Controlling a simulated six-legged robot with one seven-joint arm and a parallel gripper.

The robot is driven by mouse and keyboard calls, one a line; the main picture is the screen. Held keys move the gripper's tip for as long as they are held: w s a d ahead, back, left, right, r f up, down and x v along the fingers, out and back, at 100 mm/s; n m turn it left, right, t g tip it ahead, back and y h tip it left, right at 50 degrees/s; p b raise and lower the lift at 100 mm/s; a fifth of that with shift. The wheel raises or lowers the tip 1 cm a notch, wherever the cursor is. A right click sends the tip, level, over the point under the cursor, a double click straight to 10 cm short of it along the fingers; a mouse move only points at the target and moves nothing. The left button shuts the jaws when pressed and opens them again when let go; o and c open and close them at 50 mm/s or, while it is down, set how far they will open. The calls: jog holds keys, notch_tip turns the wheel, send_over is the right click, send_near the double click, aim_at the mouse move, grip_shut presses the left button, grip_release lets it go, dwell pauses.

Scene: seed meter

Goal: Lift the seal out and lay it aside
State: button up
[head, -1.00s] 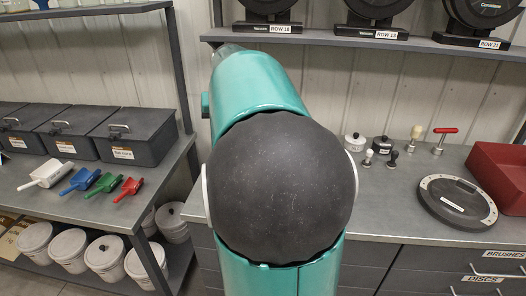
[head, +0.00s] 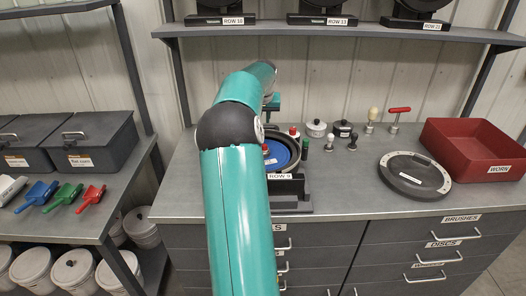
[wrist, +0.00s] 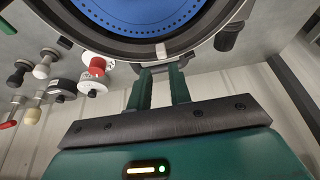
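The seed meter, labelled ROW 9 (head: 280,176), stands on the counter, partly hidden by my arm in the head view. Its blue disc (head: 279,155) faces up and also shows in the wrist view (wrist: 150,14), with a dark ring (wrist: 95,38) around it. I cannot tell for sure whether this ring is the seal. My gripper (wrist: 161,70) has its two fingers apart, with nothing visible between them. The fingertips appear close to the housing rim, near a small pale tab (wrist: 160,50); contact cannot be told. My gripper is not clear in the head view.
A round grey cover (head: 415,178) lies right of the meter. A red bin (head: 478,150) marked WORN stands at the far right. Small pots (head: 342,129) and knobbed tools (head: 372,121) stand behind. Bare counter (head: 345,190) lies between meter and cover.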

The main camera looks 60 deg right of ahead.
jog(key=shift+x, duration=0.95)
jog(key=x, duration=0.5)
jog(key=shift+w, duration=0.1)
grip_shut()
